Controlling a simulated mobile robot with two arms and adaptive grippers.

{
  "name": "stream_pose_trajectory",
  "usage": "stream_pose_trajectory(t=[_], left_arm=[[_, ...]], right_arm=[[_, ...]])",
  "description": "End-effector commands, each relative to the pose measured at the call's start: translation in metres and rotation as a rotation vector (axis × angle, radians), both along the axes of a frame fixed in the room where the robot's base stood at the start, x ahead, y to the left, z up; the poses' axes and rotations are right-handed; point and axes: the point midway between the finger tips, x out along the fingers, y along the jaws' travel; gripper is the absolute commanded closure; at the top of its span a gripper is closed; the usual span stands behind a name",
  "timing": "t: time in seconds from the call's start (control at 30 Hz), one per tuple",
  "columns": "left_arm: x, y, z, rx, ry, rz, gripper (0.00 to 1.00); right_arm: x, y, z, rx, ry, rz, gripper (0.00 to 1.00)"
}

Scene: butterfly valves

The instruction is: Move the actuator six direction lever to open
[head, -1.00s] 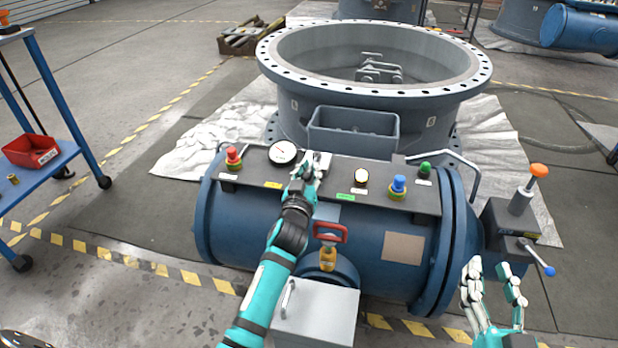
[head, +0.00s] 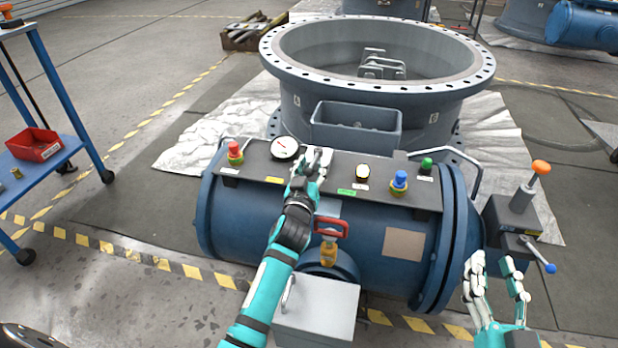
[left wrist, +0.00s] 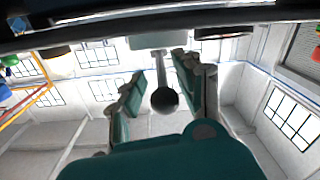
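A lever with a dark round knob (left wrist: 165,99) shows in the left wrist view, its thin stem running up to a pale block. It lies between the two fingers of my left gripper (left wrist: 160,92), which stand apart on either side; I see no clear contact. In the head view my left gripper (head: 316,161) is over the top panel (head: 330,192) of the blue actuator cylinder (head: 260,225), between the gauge and the yellow-white button, and hides the lever there. My right gripper (head: 495,278) is open and empty at the lower right, in front of the cylinder's right end.
The panel bears a red knob (head: 235,152), gauge (head: 285,148), blue knob (head: 399,181) and green button (head: 426,166). A red handle (head: 331,227) is in front. An orange-knobbed lever (head: 540,168) and blue-tipped lever (head: 537,255) stand right. The valve ring (head: 375,92) is behind.

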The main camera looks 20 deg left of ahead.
Motion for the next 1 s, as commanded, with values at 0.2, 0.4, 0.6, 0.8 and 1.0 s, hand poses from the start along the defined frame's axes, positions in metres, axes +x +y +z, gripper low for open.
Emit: stream_pose_trajectory(t=[0.2, 0.4, 0.6, 0.8, 1.0], left_arm=[[-0.039, -0.007, -0.002, -0.004, 0.003, -0.001, 0.67], [-0.081, -0.015, -0.002, -0.005, 0.004, -0.002, 0.67], [-0.107, -0.019, -0.001, -0.002, 0.002, -0.003, 0.67], [-0.113, -0.021, -0.001, -0.001, 0.001, -0.002, 0.67], [-0.113, -0.021, -0.001, -0.001, 0.001, -0.002, 0.69]], right_arm=[[0.000, 0.000, 0.000, 0.000, 0.000, 0.000, 0.67], [0.000, 0.000, 0.000, 0.000, 0.000, 0.000, 0.67], [0.000, 0.000, 0.000, 0.000, 0.000, 0.000, 0.67], [0.000, 0.000, 0.000, 0.000, 0.001, 0.000, 0.67], [0.000, 0.000, 0.000, 0.000, 0.001, 0.000, 0.67]])
